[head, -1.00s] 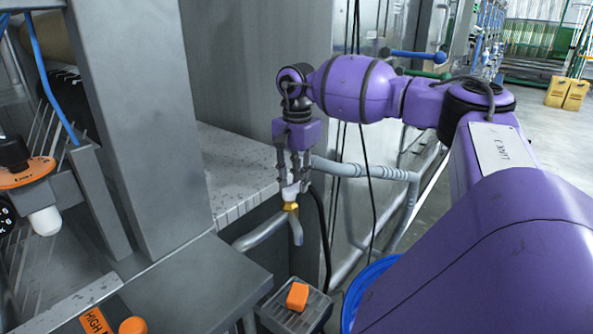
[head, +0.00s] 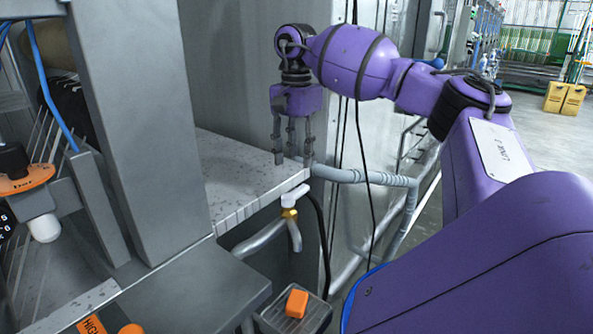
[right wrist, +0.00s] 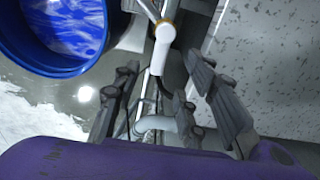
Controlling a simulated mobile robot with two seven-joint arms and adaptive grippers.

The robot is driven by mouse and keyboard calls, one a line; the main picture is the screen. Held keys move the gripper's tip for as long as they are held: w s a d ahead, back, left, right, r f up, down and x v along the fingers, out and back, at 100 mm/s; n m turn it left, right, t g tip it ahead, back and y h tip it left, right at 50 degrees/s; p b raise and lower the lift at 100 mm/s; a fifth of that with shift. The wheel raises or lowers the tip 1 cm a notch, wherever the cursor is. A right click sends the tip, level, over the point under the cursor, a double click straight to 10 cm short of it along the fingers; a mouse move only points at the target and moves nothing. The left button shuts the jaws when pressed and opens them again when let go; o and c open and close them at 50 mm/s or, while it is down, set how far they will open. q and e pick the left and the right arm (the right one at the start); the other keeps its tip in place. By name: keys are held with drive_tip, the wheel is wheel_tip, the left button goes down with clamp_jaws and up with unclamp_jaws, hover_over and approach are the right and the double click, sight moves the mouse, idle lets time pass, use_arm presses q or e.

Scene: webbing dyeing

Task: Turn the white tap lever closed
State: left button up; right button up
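The white tap lever (head: 295,195) sits on a brass-coloured valve (head: 289,213) on a grey pipe, just below the stone ledge's front edge. It points right and slightly up in the head view. My right gripper (head: 293,160) is above the lever, pointing down, with its fingers apart and nothing between them. In the right wrist view, the white lever (right wrist: 164,48) shows beyond the spread fingers of the right gripper (right wrist: 160,80), not touching them. My left gripper is not in view.
The speckled ledge (head: 237,180) is close to the right gripper. A grey hose (head: 360,176) runs behind the tap. An orange block (head: 297,303) sits on a small grey box below. A blue drum (right wrist: 98,48) with blue-white contents stands near the tap.

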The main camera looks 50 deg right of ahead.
drive_tip(key=shift+r, duration=1.35)
drive_tip(key=shift+f, duration=0.1)
